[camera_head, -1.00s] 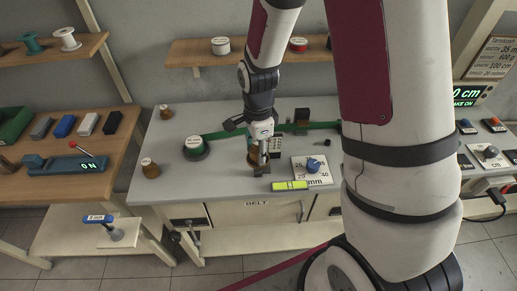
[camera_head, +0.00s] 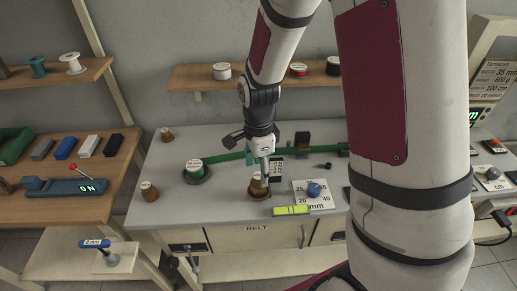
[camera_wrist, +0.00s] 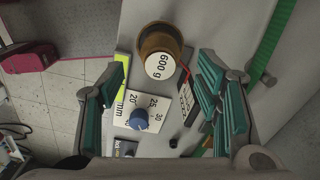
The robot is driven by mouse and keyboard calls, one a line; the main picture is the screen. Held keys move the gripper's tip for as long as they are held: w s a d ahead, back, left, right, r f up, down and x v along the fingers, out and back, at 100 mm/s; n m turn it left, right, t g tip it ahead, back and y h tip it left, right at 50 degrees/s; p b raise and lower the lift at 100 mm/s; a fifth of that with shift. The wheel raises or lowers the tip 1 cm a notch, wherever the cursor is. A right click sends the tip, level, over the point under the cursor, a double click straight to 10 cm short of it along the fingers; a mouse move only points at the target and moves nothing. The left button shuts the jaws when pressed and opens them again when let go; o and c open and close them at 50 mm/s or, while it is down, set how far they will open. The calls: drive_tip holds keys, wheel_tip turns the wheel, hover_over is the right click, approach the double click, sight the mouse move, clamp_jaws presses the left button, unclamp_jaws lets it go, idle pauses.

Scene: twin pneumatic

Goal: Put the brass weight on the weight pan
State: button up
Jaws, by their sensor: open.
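A brass weight (camera_head: 259,183) with a white top stands upright near the middle of the grey bench. In the wrist view its white top (camera_wrist: 160,66) reads 600 g. It appears to rest on a wider round dark brown base (camera_head: 259,195), which looks like the weight pan; the exact contact is hard to see. My gripper (camera_head: 265,168) is just above and slightly right of the weight. In the wrist view my gripper (camera_wrist: 165,88) has its green-padded fingers wide apart, one on each side of the white top, with nothing held.
A blue dial (camera_head: 314,189) on a white scale and a yellow-green strip (camera_head: 291,210) lie right of the weight. Other brass weights (camera_head: 149,192) (camera_head: 166,134) stand left.

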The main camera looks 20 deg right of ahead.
wheel_tip(320, 180, up, 9)
wheel_tip(320, 180, up, 10)
drive_tip(key=n+t, duration=0.2)
drive_tip(key=n, duration=0.5)
hover_over(259, 175)
drive_tip(key=s, duration=0.6)
drive_tip(key=s+r+n+t, duration=0.3)
drive_tip(key=s+r+n, duration=0.3)
drive_tip(key=s+n, duration=0.4)
drive_tip(key=shift+r+n+t+b, duration=0.2)
drive_tip(key=shift+n+t+b, duration=0.1)
drive_tip(key=shift+n, duration=0.5)
drive_tip(key=shift+a, duration=0.1)
